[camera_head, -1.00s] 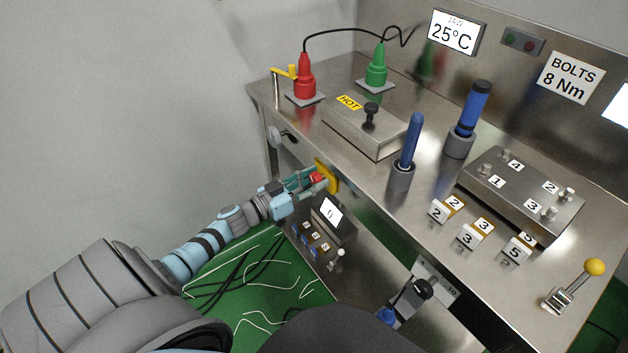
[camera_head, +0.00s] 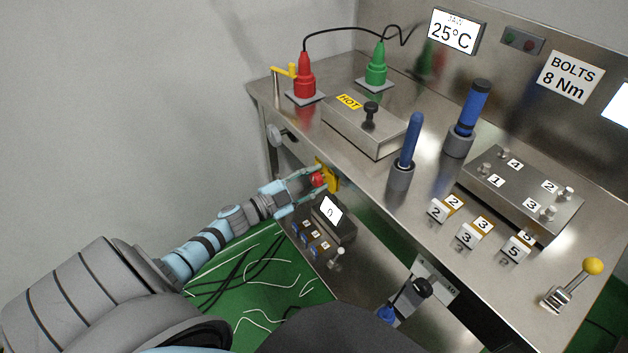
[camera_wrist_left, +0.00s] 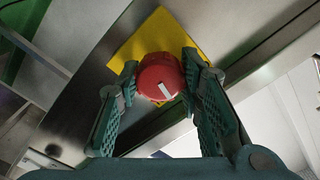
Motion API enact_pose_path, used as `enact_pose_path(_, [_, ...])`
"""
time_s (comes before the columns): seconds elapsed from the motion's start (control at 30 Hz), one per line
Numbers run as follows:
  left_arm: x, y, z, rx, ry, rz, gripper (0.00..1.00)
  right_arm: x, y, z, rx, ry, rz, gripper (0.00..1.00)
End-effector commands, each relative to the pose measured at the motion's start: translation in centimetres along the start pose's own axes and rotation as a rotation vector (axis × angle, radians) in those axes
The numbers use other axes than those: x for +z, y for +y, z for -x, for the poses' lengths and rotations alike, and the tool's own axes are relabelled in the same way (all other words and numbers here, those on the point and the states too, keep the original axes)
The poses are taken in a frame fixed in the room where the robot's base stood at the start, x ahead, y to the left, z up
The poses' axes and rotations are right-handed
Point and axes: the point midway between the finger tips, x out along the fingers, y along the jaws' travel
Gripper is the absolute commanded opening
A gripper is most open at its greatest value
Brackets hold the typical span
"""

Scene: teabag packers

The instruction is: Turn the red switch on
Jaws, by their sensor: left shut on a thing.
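The red switch (camera_wrist_left: 160,78) is a round red knob with a white mark, on a yellow plate (camera_wrist_left: 144,42) fixed to the front of the workbench. In the head view the knob (camera_head: 319,180) shows small in front of its yellow plate (camera_head: 328,174). My left gripper (camera_wrist_left: 159,84) is shut on the knob, one teal finger on each side of it. In the left wrist view the white mark runs slantwise. In the head view my left gripper (camera_head: 315,181) reaches the knob from the left. My right gripper is not clearly visible.
Below the switch stands a dark box with a small display (camera_head: 331,211). Above, the bench holds a red plug (camera_head: 304,80), a green plug (camera_head: 376,68) and a metal box marked HOT (camera_head: 362,128). Cables lie on the green floor to the left.

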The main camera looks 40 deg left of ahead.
Motion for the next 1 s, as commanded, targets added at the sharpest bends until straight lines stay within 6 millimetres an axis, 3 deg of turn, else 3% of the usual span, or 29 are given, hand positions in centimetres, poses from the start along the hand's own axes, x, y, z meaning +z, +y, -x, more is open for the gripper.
enact_pose_path(0.5, [0.15, 0.2, 0.08, 0.003, -0.001, -0.425, 0.05, -0.01, 0.16, -0.82, 0.004, 0.002, 0.005, 0.0])
enact_pose_path(1.0, [0.12, 0.18, 0.08, 0.003, -0.002, -0.564, 0.05, -0.3, 0.38, -1.08, 0.007, 0.007, 0.008, 0.0])
